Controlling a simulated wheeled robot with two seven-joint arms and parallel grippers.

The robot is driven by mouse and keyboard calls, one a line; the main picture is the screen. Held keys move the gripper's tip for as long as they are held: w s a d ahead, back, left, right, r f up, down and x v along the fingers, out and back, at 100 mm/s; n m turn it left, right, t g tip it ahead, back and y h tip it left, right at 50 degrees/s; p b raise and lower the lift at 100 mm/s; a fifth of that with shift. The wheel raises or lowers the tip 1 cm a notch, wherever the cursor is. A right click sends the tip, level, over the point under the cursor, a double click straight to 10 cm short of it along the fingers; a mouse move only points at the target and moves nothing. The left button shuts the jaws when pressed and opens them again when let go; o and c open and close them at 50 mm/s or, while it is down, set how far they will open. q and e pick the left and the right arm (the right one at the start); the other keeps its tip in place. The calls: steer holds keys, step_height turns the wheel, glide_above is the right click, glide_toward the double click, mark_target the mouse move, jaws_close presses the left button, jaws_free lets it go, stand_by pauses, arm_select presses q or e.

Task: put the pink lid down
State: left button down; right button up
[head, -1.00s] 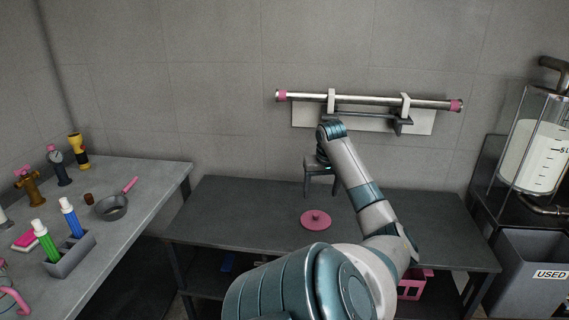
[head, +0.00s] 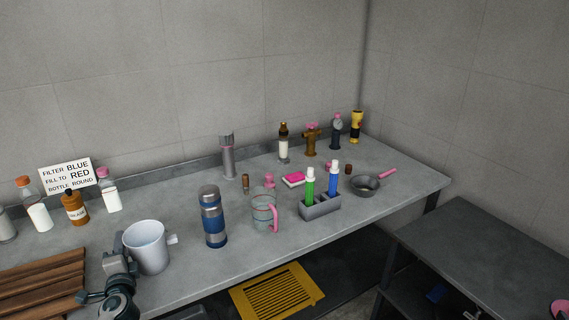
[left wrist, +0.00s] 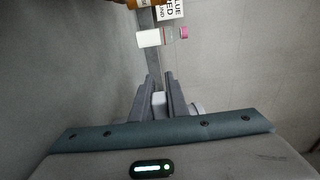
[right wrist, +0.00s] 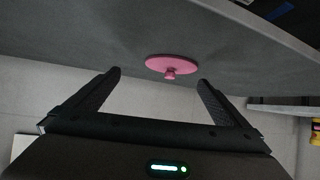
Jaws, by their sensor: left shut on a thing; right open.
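The pink lid (right wrist: 172,64) is a flat disc with a small knob and lies on the dark low table. In the head view its edge shows at the lower right corner (head: 561,308). My right gripper (right wrist: 160,80) is open and empty, with the lid beyond its fingertips and apart from them; it is out of the head view. My left gripper (head: 120,252) is at the left counter, shut on the white cup (head: 150,250). In the left wrist view a pale piece (left wrist: 158,103) sits between its fingers; which part of the cup it is, I cannot tell.
The grey counter (head: 330,230) holds a blue flask (head: 213,217), a clear jug (head: 264,212), a marker holder (head: 320,207), a pan (head: 365,186), several bottles and a wooden rack (head: 40,280). The dark table (head: 470,240) is bare around the lid.

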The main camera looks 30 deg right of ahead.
steer(key=shift+w+a+r+t+h, duration=0.1)
steer(key=shift+w+a+t+h, duration=0.2)
steer(key=shift+a, duration=0.4)
steer(key=shift+w+a+r+t+h, duration=0.1)
steer(key=shift+a+h, duration=0.25)
steer(key=shift+a, duration=0.3)
steer(key=shift+w+a+r+t+h, duration=0.1)
steer(key=shift+w+a+h, duration=0.2)
steer(key=shift+a, duration=0.4)
steer(key=shift+s+d, duration=0.1)
steer(key=x, duration=0.6)
steer(key=shift+d+f, duration=0.15)
steer(key=shift+d, duration=0.1)
steer(key=shift+x, duration=2.65)
